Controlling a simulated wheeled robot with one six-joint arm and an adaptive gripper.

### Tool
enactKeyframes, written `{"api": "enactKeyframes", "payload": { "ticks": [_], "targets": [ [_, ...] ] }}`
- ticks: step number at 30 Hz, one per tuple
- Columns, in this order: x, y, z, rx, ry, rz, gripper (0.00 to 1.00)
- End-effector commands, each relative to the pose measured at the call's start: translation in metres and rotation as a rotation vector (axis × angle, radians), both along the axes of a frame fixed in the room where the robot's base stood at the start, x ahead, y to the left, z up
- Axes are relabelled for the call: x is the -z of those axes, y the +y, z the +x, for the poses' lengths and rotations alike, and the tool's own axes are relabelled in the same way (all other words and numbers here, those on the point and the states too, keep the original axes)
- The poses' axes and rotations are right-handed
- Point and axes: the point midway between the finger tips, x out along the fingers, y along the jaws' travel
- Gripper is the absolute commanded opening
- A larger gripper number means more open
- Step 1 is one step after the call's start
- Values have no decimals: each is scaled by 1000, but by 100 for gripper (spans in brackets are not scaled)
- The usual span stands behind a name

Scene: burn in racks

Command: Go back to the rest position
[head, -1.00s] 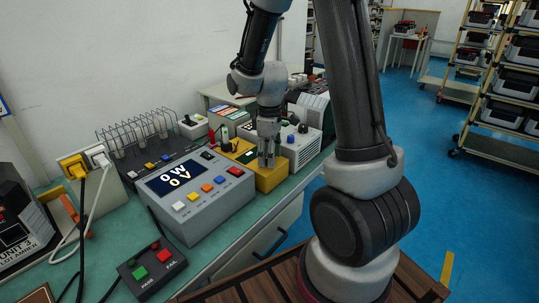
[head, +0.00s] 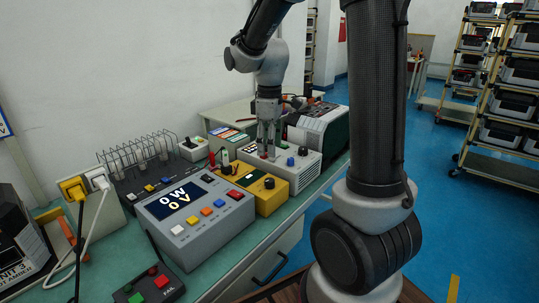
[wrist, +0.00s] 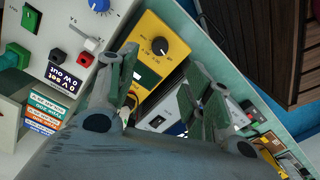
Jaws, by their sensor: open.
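My gripper (head: 267,146) is open and empty in the head view. It points down above the bench, in front of the white instrument with a blue knob (head: 291,161). In the wrist view its two fingers (wrist: 160,95) stand apart, with the yellow meter (wrist: 150,48) showing behind and between them. The yellow meter also shows in the head view (head: 277,192), with nothing on it. I cannot tell the exact height of the fingertips over the bench.
A grey meter box reading "0 W 0 V" (head: 203,221) and a box with green and red buttons (head: 150,285) stand on the bench. A wire rack (head: 136,154) is behind. Shelving racks (head: 505,90) stand at right, with blue floor (head: 440,190) clear between.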

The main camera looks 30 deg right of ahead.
Motion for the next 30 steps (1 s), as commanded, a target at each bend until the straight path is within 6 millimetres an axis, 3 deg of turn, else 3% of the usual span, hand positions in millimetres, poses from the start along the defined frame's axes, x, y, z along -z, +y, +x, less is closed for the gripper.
{"api": "enactKeyframes", "payload": {
  "ticks": [15,20,23,30],
  "targets": [
    [-2,0,0,2,0,0,50],
    [-1,0,-1,100,6,0,50],
    [8,-1,-20,247,49,-8,50],
    [-24,-6,-91,579,-4,2,50]
  ]
}}
